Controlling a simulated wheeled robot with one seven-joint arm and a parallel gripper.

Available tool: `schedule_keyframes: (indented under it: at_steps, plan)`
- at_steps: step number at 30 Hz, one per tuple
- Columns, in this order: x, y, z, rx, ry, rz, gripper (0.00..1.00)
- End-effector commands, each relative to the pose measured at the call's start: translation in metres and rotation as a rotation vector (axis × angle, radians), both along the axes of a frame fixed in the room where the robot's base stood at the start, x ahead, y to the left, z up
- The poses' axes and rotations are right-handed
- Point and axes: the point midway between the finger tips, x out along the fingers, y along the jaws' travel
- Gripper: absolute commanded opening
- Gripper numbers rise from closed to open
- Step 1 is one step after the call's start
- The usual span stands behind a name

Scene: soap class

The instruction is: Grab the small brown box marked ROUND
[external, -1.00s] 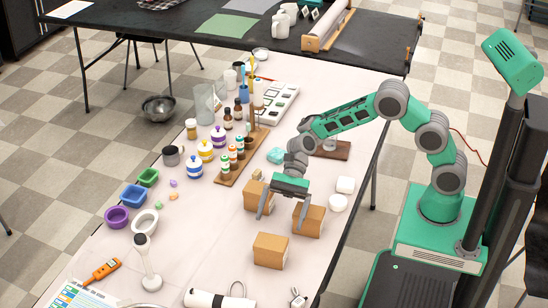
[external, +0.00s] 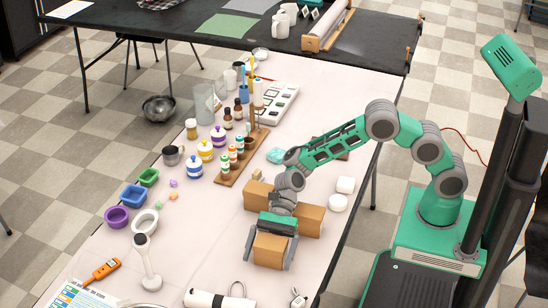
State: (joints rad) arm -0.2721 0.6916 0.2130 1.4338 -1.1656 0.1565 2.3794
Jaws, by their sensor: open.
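Three brown boxes stand on the pale table: a front one (external: 268,250), a right one (external: 313,219) and a back left one (external: 256,194). No marking can be read on any of them, so I cannot tell which one says ROUND. My gripper (external: 271,262) is open over the front box, pointing down. One finger shows at the box's left side and the other at its right side. Whether the fingers touch it cannot be told. My wrist and gripper cover parts of the back left and right boxes.
White soap-like blocks (external: 345,185) lie right of the boxes. A wooden rack of small bottles (external: 238,155) stands behind left.

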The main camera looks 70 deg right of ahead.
Motion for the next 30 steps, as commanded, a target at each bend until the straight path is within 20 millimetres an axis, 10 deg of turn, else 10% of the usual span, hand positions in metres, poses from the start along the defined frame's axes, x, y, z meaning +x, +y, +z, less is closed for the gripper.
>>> schedule_keyframes:
  at_steps: [30]
  plan:
    - [0.0002,-0.0006,0.0009,0.000,-0.001,0.000,0.36]
